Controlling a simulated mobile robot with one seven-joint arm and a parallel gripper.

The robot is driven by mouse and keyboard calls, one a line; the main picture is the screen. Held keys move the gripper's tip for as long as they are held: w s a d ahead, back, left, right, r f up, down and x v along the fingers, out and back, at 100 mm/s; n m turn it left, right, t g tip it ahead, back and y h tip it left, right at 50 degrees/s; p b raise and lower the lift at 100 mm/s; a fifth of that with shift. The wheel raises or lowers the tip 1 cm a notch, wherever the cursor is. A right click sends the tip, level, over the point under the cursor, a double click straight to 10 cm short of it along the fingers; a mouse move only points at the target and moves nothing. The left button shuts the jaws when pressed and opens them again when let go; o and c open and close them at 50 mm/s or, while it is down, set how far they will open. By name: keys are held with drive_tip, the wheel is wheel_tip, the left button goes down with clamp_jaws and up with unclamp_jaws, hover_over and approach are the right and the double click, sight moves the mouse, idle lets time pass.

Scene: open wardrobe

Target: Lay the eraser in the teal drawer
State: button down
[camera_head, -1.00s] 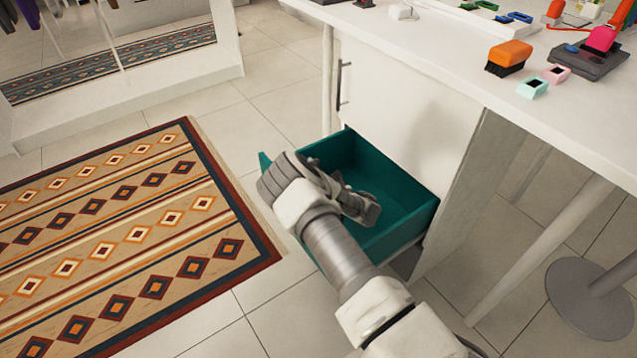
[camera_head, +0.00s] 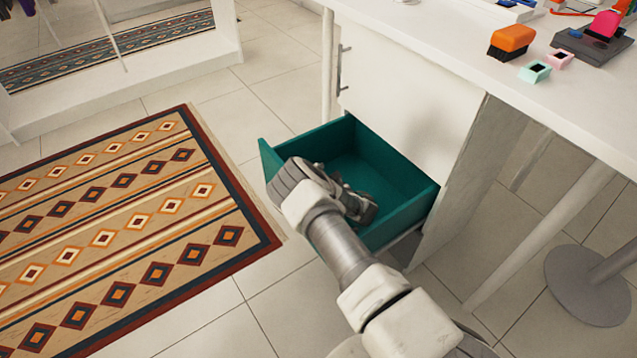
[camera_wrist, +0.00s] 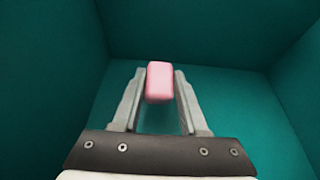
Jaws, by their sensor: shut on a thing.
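The teal drawer (camera_head: 408,192) is pulled out of the white cabinet under the desk and open at the top. In the wrist view its dark teal walls (camera_wrist: 215,35) and floor surround my gripper. My gripper (camera_wrist: 160,88) is shut on a pink eraser (camera_wrist: 159,80), a small rounded block held between the fingertips. In the head view my gripper (camera_head: 358,205) points down into the drawer. The eraser is hidden there by my arm. I cannot tell whether the eraser touches the drawer floor. No other object shows in the drawer.
The white desk top (camera_head: 455,50) overhangs the drawer's back. An orange brush (camera_head: 510,42), a mint sharpener (camera_head: 534,72) and a pink one (camera_head: 560,60) stand on it. A patterned rug (camera_head: 120,220) lies left of the drawer. A round grey table base (camera_head: 588,285) stands at right.

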drive_tip(key=shift+c, duration=1.8)
unclamp_jaws()
drive_tip(key=shift+r, duration=0.1)
drive_tip(key=r+p, duration=0.2)
drive_tip(key=r, duration=0.1)
drive_tip(key=r+p, duration=0.1)
drive_tip(key=r, duration=0.1)
drive_tip(key=shift+s+d, duration=0.1)
drive_tip(key=shift+d, duration=0.25)
drive_tip(key=s+d+r+p, duration=0.3)
drive_tip(key=s+d+r, duration=0.1)
drive_tip(key=d, duration=0.6)
drive_tip(key=shift+d+r+p, duration=0.15)
drive_tip(key=shift+r+p, duration=0.15)
drive_tip(key=shift+r, duration=0.6)
drive_tip(key=shift+w, duration=0.1)
